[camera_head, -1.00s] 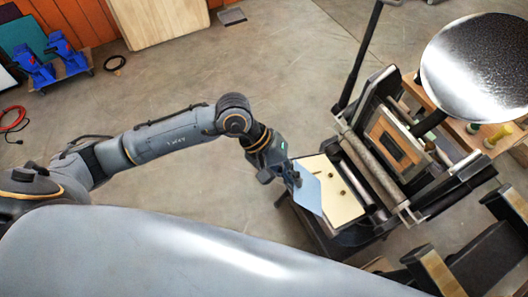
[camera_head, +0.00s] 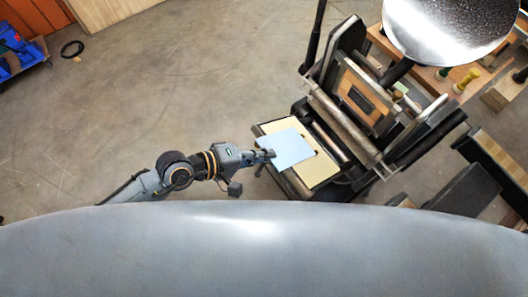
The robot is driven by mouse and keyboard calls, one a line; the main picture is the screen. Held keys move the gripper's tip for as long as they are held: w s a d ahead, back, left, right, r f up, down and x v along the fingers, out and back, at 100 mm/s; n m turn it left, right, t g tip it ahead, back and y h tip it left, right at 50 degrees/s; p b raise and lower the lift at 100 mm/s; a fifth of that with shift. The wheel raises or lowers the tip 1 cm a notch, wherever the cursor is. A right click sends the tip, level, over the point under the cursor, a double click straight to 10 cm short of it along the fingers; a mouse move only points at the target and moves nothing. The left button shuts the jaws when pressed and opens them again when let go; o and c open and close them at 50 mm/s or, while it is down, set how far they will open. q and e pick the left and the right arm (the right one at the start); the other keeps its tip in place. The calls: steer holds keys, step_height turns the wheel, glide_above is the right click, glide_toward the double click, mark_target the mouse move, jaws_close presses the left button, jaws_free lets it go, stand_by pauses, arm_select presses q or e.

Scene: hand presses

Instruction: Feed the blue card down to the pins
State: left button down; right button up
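The blue card (camera_head: 289,149) is a flat light-blue sheet over the cream board (camera_head: 322,172) of the hand press. My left gripper (camera_head: 268,155) comes in from the left and is shut on the card's left edge. The card looks roughly level; I cannot tell whether it touches the board. A small dark pin (camera_head: 317,153) shows at the card's right edge. Any other pins are hidden under the card or too small to make out. My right gripper is not in view.
The press (camera_head: 350,85) stands behind and right of the board, with rollers, a lever (camera_head: 313,40) and a round shiny ink disc (camera_head: 450,25). A wooden bench (camera_head: 440,75) with small tools is beyond. Open concrete floor (camera_head: 180,90) lies to the left.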

arm_select(q)
steer(key=shift+w+d+f+b, duration=0.25)
steer(key=shift+d+f+b, duration=0.1)
steer(key=shift+f+b, duration=0.65)
steer(key=shift+w+d+f+b, duration=0.3)
steer(key=shift+f+b, duration=0.35)
steer(key=shift+f, duration=0.7)
steer(key=shift+w+d+f+b, duration=0.2)
steer(key=shift+d+f+b, duration=0.15)
steer(key=shift+f+b, duration=0.65)
steer(key=shift+f, duration=0.15)
steer(key=c, duration=1.4)
jaws_free()
steer(key=shift+c, duration=0.2)
steer(key=shift+c, duration=0.4)
